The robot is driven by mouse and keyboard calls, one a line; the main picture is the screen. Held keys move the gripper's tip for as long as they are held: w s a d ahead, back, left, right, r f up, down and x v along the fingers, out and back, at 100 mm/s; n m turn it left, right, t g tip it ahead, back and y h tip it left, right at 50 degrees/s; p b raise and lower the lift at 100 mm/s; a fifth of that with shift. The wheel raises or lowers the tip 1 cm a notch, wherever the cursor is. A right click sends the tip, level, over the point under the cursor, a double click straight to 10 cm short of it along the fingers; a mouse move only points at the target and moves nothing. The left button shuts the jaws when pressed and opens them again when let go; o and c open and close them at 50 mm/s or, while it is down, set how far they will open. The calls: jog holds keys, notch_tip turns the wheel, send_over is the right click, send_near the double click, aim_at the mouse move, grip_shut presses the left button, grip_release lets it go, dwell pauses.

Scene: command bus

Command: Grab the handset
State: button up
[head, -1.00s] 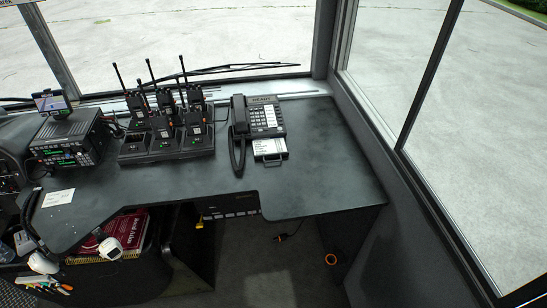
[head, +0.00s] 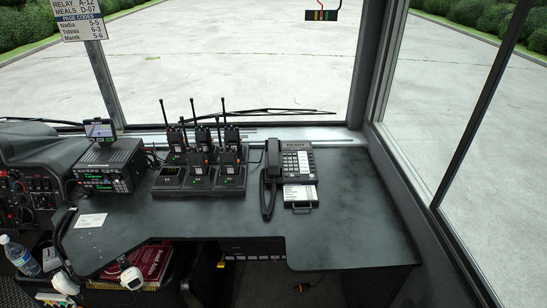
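A black desk phone (head: 297,164) sits on the dark desk, right of centre in the head view. Its handset (head: 272,160) lies lengthwise along the left side of the phone body, seemingly on its cradle. A coiled black cord (head: 267,200) loops down in front of the handset onto the desk. A white card or pull-out tray (head: 300,194) shows at the phone's front edge. My gripper is not in view, and nothing covers the handset.
A charger rack (head: 199,184) with several antenna radios stands left of the phone. Farther left is a radio unit (head: 108,165) with a small screen on top. The desk (head: 350,215) is clear right of the phone. A window post (head: 370,70) rises behind.

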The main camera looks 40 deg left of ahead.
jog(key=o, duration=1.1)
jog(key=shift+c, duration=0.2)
